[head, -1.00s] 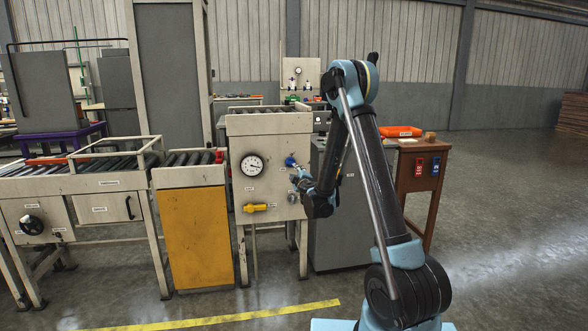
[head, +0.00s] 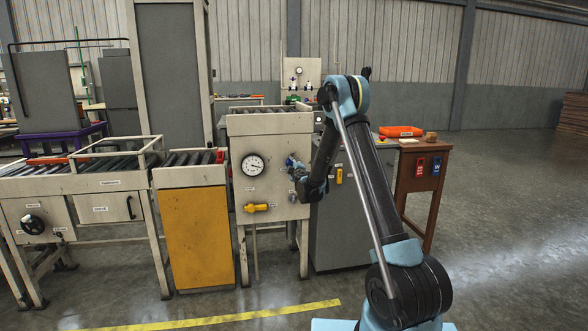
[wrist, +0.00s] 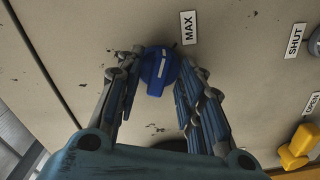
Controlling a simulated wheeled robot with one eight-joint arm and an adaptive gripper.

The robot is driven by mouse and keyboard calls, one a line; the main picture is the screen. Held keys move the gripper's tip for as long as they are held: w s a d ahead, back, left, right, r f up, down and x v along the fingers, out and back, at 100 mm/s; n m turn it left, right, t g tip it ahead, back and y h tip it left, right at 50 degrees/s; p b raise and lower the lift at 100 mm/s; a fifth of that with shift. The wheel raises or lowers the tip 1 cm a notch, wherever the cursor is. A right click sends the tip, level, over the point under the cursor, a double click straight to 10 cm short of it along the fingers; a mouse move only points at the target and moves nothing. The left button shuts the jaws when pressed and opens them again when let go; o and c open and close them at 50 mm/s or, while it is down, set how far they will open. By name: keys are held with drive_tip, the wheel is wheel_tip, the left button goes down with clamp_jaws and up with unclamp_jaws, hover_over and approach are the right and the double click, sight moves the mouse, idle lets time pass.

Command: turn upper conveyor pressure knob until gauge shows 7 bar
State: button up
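The blue pressure knob (wrist: 159,71) with a white pointer line sits between my gripper's fingers in the wrist view. My gripper (wrist: 163,75) straddles it; the fingers stand apart, a small gap shows on the left, and contact on the right is unclear. A MAX label (wrist: 189,27) lies just above the knob. In the head view my gripper (head: 293,167) is at the right part of the beige conveyor panel (head: 272,183) and largely covers the knob. The round white gauge (head: 252,165) is left of it. Its needle points right and slightly down; its numbers are too small to read.
A yellow valve handle (head: 256,208) is below the gauge; yellow also shows in the wrist view (wrist: 297,147), near SHUT and OPEN labels. A grey cabinet (head: 335,225) stands right of the panel, beneath my arm. Open floor lies in front and right.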

drive_tip(key=shift+c, duration=0.6)
clamp_jaws()
drive_tip(key=shift+s+n, duration=0.1)
drive_tip(key=shift+n, duration=0.8)
drive_tip(key=shift+o, duration=0.6)
unclamp_jaws()
